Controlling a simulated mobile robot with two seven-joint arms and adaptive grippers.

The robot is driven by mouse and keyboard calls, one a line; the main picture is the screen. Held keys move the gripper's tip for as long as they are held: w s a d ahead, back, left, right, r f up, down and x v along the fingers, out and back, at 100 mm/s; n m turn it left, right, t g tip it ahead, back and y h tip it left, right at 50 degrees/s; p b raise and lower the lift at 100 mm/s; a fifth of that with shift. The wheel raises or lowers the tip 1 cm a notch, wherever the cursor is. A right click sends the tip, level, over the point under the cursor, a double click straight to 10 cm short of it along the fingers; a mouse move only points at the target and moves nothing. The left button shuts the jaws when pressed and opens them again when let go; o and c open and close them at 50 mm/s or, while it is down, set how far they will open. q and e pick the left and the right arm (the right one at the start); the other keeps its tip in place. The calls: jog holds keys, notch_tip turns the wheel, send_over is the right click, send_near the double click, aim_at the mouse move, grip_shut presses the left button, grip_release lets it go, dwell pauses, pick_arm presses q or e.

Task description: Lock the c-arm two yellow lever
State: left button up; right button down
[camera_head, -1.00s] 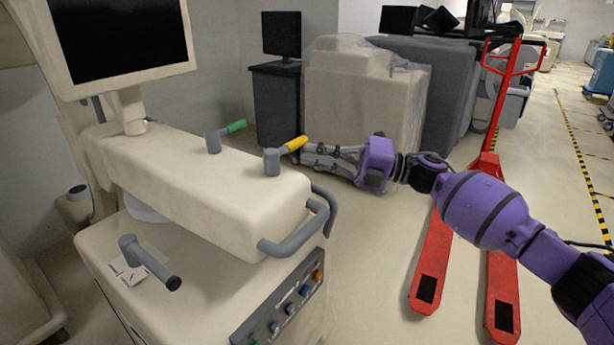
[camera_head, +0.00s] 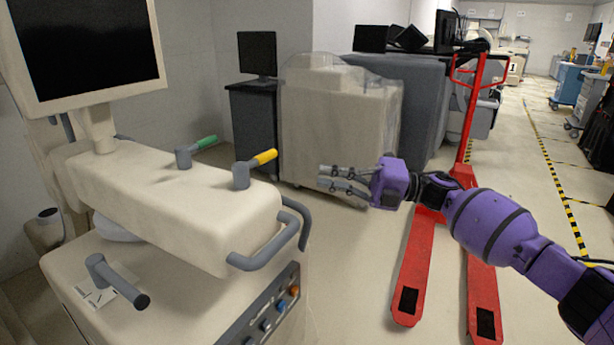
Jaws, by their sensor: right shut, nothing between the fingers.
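The C-arm machine's cream housing (camera_head: 175,205) fills the left side. A lever with a grey hub and yellow handle (camera_head: 264,157) stands on its top near the right end. The handle points right and slightly away from me. Only one yellow handle is visible. My right gripper (camera_head: 321,178) is to the right of the yellow handle, apart from it and a little lower in the picture. Its fingers point left, and it is shut with nothing held. My left gripper is not in view.
A green-handled lever (camera_head: 206,141) sits behind the yellow one. A grey handle (camera_head: 262,246) curves around the housing's end. A grey lever with a black tip (camera_head: 120,282) is at lower left. A red pallet jack (camera_head: 415,265) stands beyond my right arm; plastic-covered equipment (camera_head: 335,130) stands behind.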

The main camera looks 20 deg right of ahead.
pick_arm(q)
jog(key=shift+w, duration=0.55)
pick_arm(e)
jog(key=d, duration=0.3)
jog(key=shift+s+d+f, duration=0.1)
jog(key=shift+s+d, duration=0.1)
jog(key=shift+s, duration=0.15)
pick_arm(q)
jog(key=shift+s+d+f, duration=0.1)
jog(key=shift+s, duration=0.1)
